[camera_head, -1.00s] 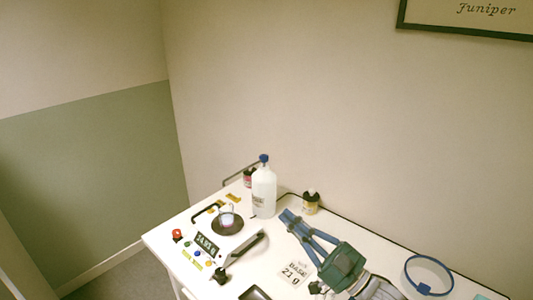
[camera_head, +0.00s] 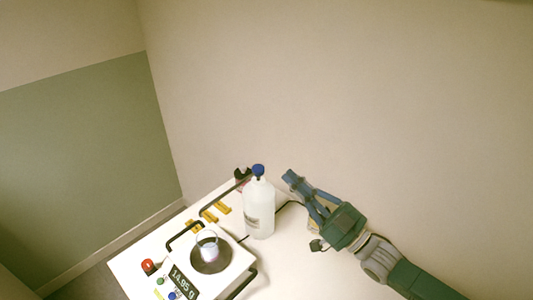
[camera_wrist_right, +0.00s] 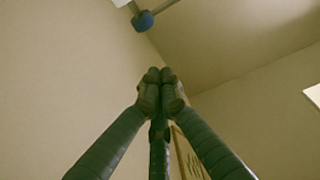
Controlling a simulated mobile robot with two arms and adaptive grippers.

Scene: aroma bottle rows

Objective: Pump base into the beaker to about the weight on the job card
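The white base bottle (camera_head: 259,212) stands behind the scale, with a blue pump head (camera_head: 258,170) on top. A dark spout (camera_head: 225,194) runs from the head down and left toward the beaker. The small clear beaker (camera_head: 207,247) stands on the scale's dark round plate (camera_head: 222,265) and holds something pale. The scale display (camera_head: 184,282) reads about 14.95 g. My right gripper (camera_head: 290,178) is right of the pump head, near its height and apart from it. In the wrist view its fingertips (camera_wrist_right: 160,77) meet with nothing between them; the blue pump head (camera_wrist_right: 143,20) shows beyond them. My left gripper is out of view.
A dark bottle (camera_head: 242,178) stands behind the base bottle. Yellow pieces (camera_head: 222,208) lie beside the spout. A red button (camera_head: 148,265) and coloured buttons sit around the display. Black handles rise at the scale's sides. The wall stands behind the table.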

